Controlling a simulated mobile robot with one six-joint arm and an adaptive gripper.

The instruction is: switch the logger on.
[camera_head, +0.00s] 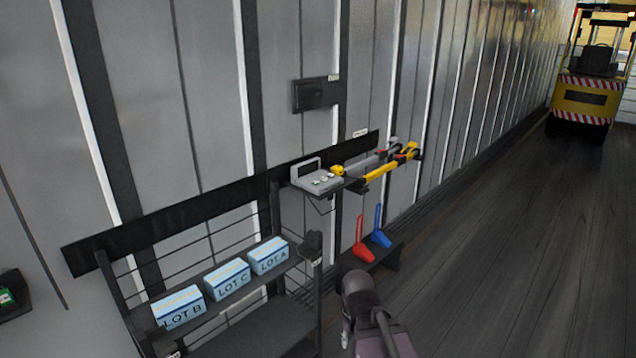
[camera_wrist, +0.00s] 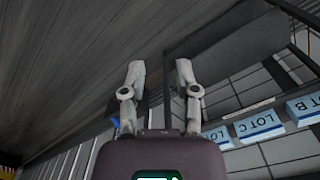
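I cannot tell for sure which device is the logger, as the small labels are unreadable. A grey device (camera_head: 322,181) with a raised handle and small light parts on top sits on a small wall shelf. A dark flat box (camera_head: 316,94) with a small tag is fixed to the wall above it. No switch state can be made out. My gripper (camera_wrist: 160,66) is open and empty in the wrist view, its two fingers apart. In the head view my arm is at the bottom centre, below and apart from both devices; the fingertips are not clear there.
A dark rack (camera_head: 262,333) holds boxes marked LOT B (camera_head: 179,308), LOT C (camera_head: 227,280) and LOT A (camera_head: 269,256). Yellow tools (camera_head: 385,171) are beside the grey device. Red (camera_head: 361,240) and blue (camera_head: 380,227) items stand below. A forklift (camera_head: 587,85) is far right; the floor between is clear.

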